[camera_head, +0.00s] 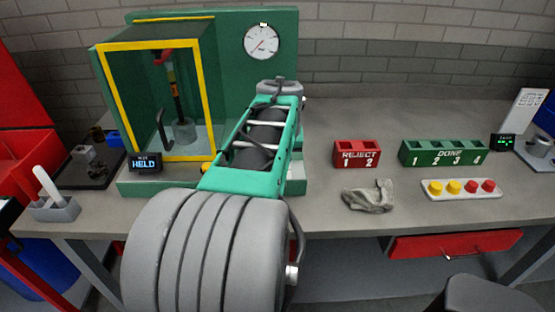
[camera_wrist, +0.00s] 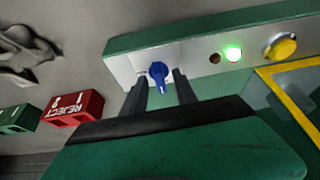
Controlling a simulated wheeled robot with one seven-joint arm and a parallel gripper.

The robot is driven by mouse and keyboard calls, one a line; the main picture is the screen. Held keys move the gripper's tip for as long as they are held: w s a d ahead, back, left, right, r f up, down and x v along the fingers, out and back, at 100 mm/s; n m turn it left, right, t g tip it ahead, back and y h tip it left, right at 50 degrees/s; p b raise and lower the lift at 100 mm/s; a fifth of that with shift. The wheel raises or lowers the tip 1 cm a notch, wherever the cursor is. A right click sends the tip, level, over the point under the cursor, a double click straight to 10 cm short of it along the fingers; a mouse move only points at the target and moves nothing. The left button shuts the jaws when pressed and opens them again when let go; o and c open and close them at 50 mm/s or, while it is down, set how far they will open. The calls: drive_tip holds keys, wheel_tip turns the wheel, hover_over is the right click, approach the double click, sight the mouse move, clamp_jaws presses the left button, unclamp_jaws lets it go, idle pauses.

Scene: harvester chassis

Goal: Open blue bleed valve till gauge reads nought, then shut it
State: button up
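The blue bleed valve (camera_wrist: 157,70) sits on the pale front panel of the green test stand in the wrist view, its handle pointing down in the picture. My gripper (camera_wrist: 161,80) is open, with one dark finger on each side of the valve; I cannot tell whether either finger touches it. In the head view my arm hides the valve and the fingers. The round white gauge (camera_head: 262,41) is on the stand's green back panel. Its thin needle seems to slant to the lower left, but the figures are too small to read.
A lit green lamp (camera_wrist: 232,53) and a yellow button (camera_wrist: 280,46) are right of the valve. A yellow-framed enclosure (camera_head: 158,100) stands left of my arm, with a small display (camera_head: 145,163). A red REJECT rack (camera_head: 357,153), green DONE rack (camera_head: 443,152) and crumpled cloth (camera_head: 368,197) lie right.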

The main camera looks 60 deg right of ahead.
drive_tip(key=v, duration=0.7)
drive_tip(key=shift+a+r, duration=0.2)
drive_tip(key=shift+r, duration=0.1)
drive_tip(key=shift+s, duration=0.1)
drive_tip(key=w+a+f+n+t+y+p, duration=0.1)
drive_tip(key=w+a+f+n, duration=0.15)
drive_tip(key=w+a, duration=0.6)
drive_tip(key=w+a+f+n+y+p, duration=0.1)
drive_tip(key=w+a+f+n, duration=0.15)
drive_tip(key=w+a, duration=0.6)
drive_tip(key=s+a+f+n+y, duration=0.1)
drive_tip(key=a+f+n, duration=0.2)
drive_tip(key=a, duration=0.8)
drive_tip(key=s+a+f+n, duration=0.1)
drive_tip(key=a+f+n, duration=0.2)
drive_tip(key=a, duration=0.9)
drive_tip(key=shift+s+a+n+y+p, duration=0.2)
drive_tip(key=shift+n+y+p, duration=0.25)
drive_tip(key=shift+n, duration=0.35)
drive_tip(key=shift+d+f, duration=0.1)
